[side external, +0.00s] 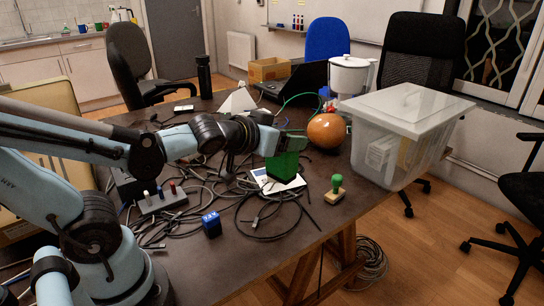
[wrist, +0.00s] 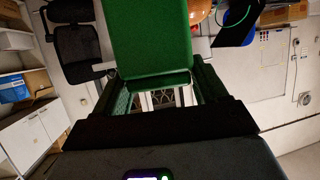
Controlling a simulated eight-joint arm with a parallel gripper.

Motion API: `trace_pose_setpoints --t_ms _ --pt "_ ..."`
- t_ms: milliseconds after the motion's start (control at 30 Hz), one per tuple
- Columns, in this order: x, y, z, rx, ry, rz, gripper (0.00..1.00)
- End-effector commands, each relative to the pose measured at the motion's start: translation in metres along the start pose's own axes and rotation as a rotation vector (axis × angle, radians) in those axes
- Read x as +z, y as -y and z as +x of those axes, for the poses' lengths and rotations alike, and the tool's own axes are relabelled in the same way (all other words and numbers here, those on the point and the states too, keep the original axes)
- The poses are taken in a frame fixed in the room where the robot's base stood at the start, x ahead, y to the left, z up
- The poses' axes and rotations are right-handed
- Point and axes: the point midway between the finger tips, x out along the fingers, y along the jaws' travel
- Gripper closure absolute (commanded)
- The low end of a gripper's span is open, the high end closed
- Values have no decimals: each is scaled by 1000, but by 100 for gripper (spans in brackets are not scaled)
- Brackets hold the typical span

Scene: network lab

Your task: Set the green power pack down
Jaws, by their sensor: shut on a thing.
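The green power pack (side external: 282,168) is a dark green block, held upright at the end of my gripper (side external: 287,145) in the side view. It is over a flat white and blue item (side external: 264,182) on the table; I cannot tell whether its underside touches that item. In the wrist view the power pack (wrist: 150,36) fills the upper middle, between the two fingers of my gripper (wrist: 158,84). My gripper is shut on it. The fingertips are partly hidden by the pack.
Loops of black cable (side external: 262,215) lie around the pack. A green-knobbed stamp (side external: 336,190), a blue block (side external: 211,224) and a switch box (side external: 162,200) are nearby. An orange ball (side external: 326,131) and a lidded clear bin (side external: 400,140) stand to the right. The table's front strip is mostly bare.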

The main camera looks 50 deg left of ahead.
Motion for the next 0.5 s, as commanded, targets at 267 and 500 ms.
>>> trace_pose_setpoints --t_ms 267,500 --pt "-20 -24 -16 143 -1 60 74" --pt "-24 -31 -25 186 1 78 74"
